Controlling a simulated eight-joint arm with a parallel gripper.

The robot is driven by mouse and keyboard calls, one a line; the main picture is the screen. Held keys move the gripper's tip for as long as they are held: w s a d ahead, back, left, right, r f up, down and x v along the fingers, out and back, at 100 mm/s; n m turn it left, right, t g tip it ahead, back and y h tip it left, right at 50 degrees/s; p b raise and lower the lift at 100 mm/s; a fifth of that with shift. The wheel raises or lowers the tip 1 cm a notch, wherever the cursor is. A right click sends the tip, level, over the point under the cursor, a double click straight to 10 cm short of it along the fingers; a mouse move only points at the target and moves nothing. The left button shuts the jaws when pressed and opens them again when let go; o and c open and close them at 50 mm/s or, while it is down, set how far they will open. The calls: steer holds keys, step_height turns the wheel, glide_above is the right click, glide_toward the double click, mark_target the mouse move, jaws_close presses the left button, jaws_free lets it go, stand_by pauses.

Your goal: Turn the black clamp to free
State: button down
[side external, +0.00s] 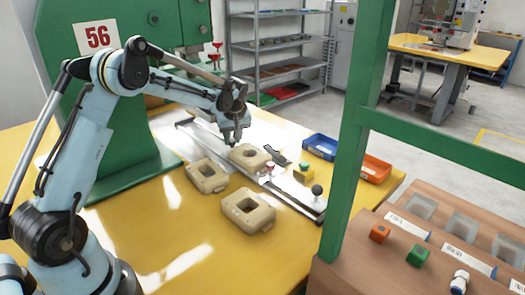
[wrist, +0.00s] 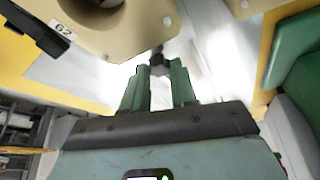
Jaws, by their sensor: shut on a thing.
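My gripper (side external: 232,140) points down at the far end of the metal rail on the yellow bench, behind a beige housing. In the wrist view its two green fingers (wrist: 158,82) are closed around a small dark knob (wrist: 158,60), which looks like part of the black clamp. The rest of that clamp is hidden, so I cannot tell its angle. In the side view the fingers cover the knob.
A beige housing (side external: 249,157) sits on the rail plate, with two more housings (side external: 207,177) (side external: 248,212) in front. A dark ball knob (side external: 317,189) stands at the near rail end. Blue (side external: 319,147) and orange (side external: 376,169) bins lie right. A green post (side external: 357,130) rises nearby.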

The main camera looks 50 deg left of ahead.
steer(key=m+t, duration=0.1)
steer(key=m, duration=0.1)
steer(key=m+h, duration=0.1)
steer(key=m, duration=0.2)
steer(key=shift+s+a+t, duration=0.15)
steer(key=shift+s+t, duration=0.05)
steer(key=shift+t, duration=0.2)
steer(key=shift+m, duration=0.3)
steer(key=c, duration=0.9)
jaws_free()
